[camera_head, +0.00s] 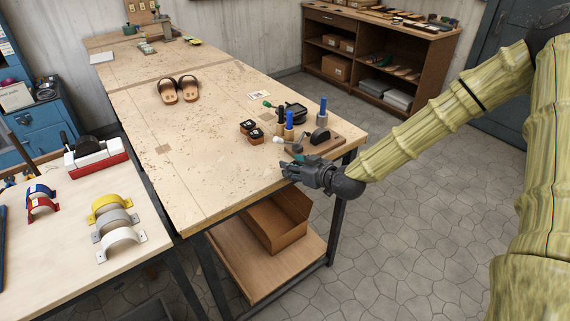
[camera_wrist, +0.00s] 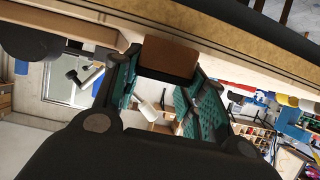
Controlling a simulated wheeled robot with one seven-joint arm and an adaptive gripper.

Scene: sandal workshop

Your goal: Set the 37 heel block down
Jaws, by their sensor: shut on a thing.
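My gripper (camera_head: 286,171) is over the front edge of the workbench (camera_head: 215,185), low and close to its top. In the wrist view my gripper (camera_wrist: 165,85) has its two green-padded fingers shut on a brown block with a dark face (camera_wrist: 168,58), taken as the 37 heel block. No number shows on it. In the wrist view the bench edge (camera_wrist: 230,42) runs just beyond the block; I cannot tell whether they touch. In the head view the held block is not discernible. Two dark blocks with pale marks, one (camera_head: 248,126) behind the other (camera_head: 256,135), stand on the bench.
A pair of sandals (camera_head: 178,89) lies farther back. The bench's middle and front left are clear. A side table (camera_head: 65,235) holds coloured arches.

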